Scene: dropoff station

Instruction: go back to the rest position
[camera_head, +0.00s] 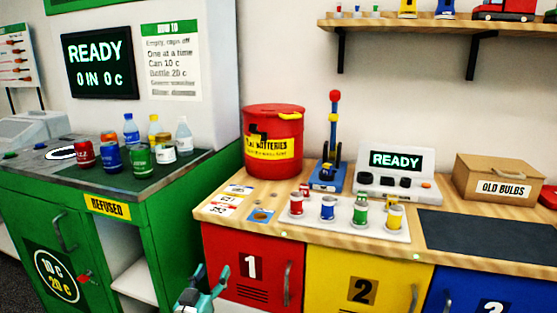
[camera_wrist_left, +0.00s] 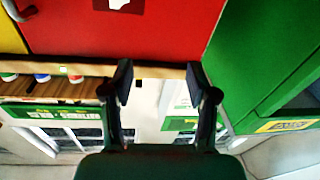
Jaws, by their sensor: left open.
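My left gripper (camera_head: 211,277) shows at the bottom of the head view, left of centre. It is in front of the red cabinet door (camera_head: 252,266) and beside the green machine, below the wooden worktop's edge. In the left wrist view its two dark fingers (camera_wrist_left: 159,80) stand apart with nothing between them. The red door also shows in the left wrist view (camera_wrist_left: 125,32), above the fingers. My right gripper is not in either view.
The green machine (camera_head: 183,228) stands at left, with cans and bottles on top. The wooden worktop (camera_head: 218,212) carries a red battery bin (camera_head: 273,127), small coloured cans, a "READY" device (camera_head: 398,186) and an old-bulbs box (camera_head: 499,169). A yellow door (camera_head: 385,281) is to the right.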

